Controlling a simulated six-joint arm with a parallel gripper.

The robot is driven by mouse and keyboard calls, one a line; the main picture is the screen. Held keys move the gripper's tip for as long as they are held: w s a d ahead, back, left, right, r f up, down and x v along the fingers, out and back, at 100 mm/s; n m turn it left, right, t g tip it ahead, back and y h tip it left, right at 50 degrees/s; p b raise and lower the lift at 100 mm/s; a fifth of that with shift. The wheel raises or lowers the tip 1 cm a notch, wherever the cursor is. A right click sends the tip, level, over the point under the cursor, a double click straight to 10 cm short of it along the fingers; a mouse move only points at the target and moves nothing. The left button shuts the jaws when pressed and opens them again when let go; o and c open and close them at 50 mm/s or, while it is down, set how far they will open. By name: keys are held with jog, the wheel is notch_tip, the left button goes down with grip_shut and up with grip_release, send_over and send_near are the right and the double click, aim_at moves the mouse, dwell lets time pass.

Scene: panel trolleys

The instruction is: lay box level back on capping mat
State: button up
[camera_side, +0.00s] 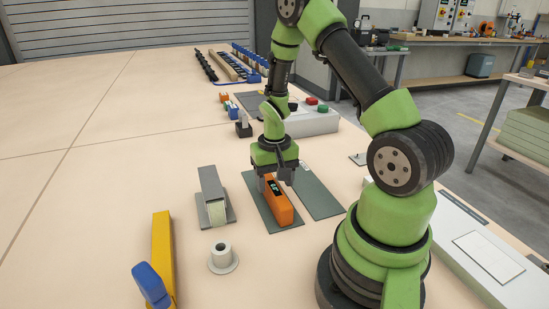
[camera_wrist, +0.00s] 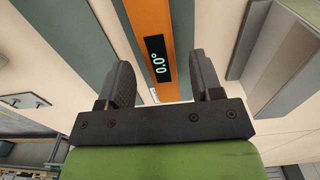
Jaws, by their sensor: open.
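The box level (camera_side: 278,205) is an orange bar with a dark display, lying flat on a grey-green mat (camera_side: 256,203) in the side view. I cannot tell whether this mat or the bare one to its right (camera_side: 318,192) is the capping mat. In the wrist view the box level (camera_wrist: 151,18) runs between my fingers, and its display reads 0.0°. My gripper (camera_side: 277,180) is at the far end of the level, pointing down, and is open. In the wrist view my gripper (camera_wrist: 163,70) shows gaps on both sides of the level.
A grey block (camera_side: 212,187) stands on a plate left of the level. A pale flanged spool (camera_side: 222,256) and a yellow bar (camera_side: 163,250) with a blue end are nearer the camera. A light-grey button box (camera_side: 312,123) is behind. The table's left side is clear.

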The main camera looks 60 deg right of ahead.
aim_at(274, 188)
notch_tip(274, 188, up, 7)
jog(key=a+r+n+t, duration=0.25)
jog(key=a+r, duration=0.45)
jog(key=r, duration=0.4)
jog(key=s+a+r+n+t+y, duration=0.2)
jog(key=s+a+r+t, duration=0.2)
jog(key=s+a+r, duration=0.4)
jog(key=shift+s+a+t, duration=0.35)
jog(key=shift+s+a, duration=0.55)
jog(key=shift+a, duration=0.1)
jog(key=shift+n, duration=0.25)
